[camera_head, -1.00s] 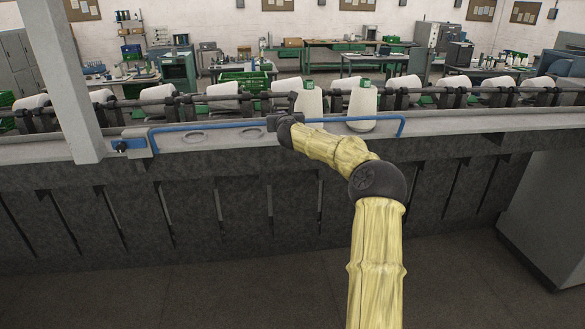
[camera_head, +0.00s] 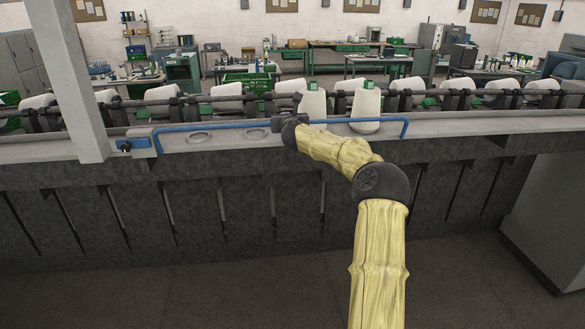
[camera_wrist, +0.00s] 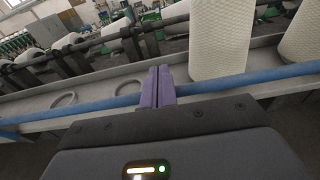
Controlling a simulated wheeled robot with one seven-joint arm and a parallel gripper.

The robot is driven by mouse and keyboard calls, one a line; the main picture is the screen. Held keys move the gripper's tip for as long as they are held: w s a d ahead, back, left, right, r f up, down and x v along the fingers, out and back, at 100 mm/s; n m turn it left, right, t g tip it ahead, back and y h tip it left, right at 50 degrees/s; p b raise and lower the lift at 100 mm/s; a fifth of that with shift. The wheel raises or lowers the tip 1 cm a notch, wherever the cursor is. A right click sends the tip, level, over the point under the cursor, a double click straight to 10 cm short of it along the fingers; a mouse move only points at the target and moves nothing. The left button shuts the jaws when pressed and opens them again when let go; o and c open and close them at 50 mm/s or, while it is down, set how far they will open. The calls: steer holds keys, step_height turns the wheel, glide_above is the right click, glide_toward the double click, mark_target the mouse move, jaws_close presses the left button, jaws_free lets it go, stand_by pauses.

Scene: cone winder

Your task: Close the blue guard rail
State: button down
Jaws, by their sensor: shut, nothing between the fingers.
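The blue guard rail (camera_head: 215,126) runs along the front of the machine's grey ledge, bent at both ends. Its left end meets a grey bracket (camera_head: 140,140) with a blue part beside the post. My gripper (camera_head: 277,112) is over the ledge at the middle of the rail, left of two white cones. In the wrist view my gripper's purple fingers (camera_wrist: 158,84) are together and empty. They cross in front of the rail (camera_wrist: 240,78), with their tips past it on the cone side. I cannot tell whether they touch it.
Two white cones, the left one (camera_head: 314,105) and the right one (camera_head: 366,108), stand on the ledge close right of my gripper. Empty rings (camera_head: 199,136) lie to the left. A grey post (camera_head: 78,90) rises at far left. Several cones line the bar behind.

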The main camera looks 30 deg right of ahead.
steer(key=shift+s+f+b, duration=0.1)
steer(key=shift+b, duration=0.2)
steer(key=s+a+r+b, duration=0.3)
steer(key=s+r+b, duration=0.3)
steer(key=s, duration=0.4)
steer(key=shift+s+a+r, duration=0.3)
steer(key=shift+s, duration=0.05)
steer(key=shift+a, duration=0.1)
